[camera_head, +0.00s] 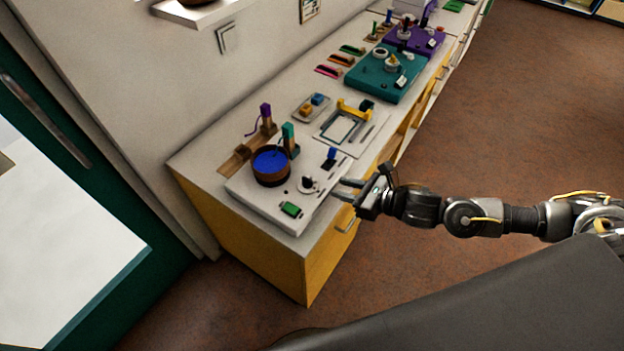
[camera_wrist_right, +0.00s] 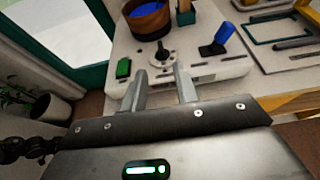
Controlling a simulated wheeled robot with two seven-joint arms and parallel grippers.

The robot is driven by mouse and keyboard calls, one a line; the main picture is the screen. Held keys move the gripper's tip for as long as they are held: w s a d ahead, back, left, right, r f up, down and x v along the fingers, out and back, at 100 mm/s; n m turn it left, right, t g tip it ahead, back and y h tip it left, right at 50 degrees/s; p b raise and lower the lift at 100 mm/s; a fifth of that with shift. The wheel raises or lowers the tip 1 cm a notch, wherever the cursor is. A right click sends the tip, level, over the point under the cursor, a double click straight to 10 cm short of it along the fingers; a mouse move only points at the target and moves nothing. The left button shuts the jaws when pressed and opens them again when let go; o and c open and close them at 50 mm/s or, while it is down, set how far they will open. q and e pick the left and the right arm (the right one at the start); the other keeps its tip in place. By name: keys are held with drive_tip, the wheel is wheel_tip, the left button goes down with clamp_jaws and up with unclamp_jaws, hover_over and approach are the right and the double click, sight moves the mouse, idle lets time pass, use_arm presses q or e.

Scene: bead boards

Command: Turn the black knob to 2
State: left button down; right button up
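The black knob (camera_head: 308,183) stands on a pale round dial near the front edge of a white board (camera_head: 262,207). It also shows in the right wrist view (camera_wrist_right: 162,51), just beyond the fingertips. The dial's numbers are too small to read. My right gripper (camera_head: 343,190) is at the counter's front edge, to the right of the knob. Its two fingers are apart in the right wrist view (camera_wrist_right: 161,72), with nothing between them, and do not touch the knob. My left gripper is not in view.
On the same board are a wooden bowl with blue contents (camera_head: 270,167), a green switch (camera_head: 291,209) and a blue lever (camera_head: 330,157). A teal board (camera_head: 380,80) and a purple board stand farther along the counter.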

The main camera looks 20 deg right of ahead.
sight(309, 180)
drive_tip(key=p+x, duration=0.3)
drive_tip(key=x, duration=0.7)
drive_tip(key=shift+w+r, duration=0.1)
drive_tip(key=shift+r, duration=0.05)
drive_tip(key=shift+w+a+f, duration=0.2)
drive_tip(key=shift+w+a, duration=0.05)
drive_tip(key=shift+a, duration=0.05)
clamp_jaws()
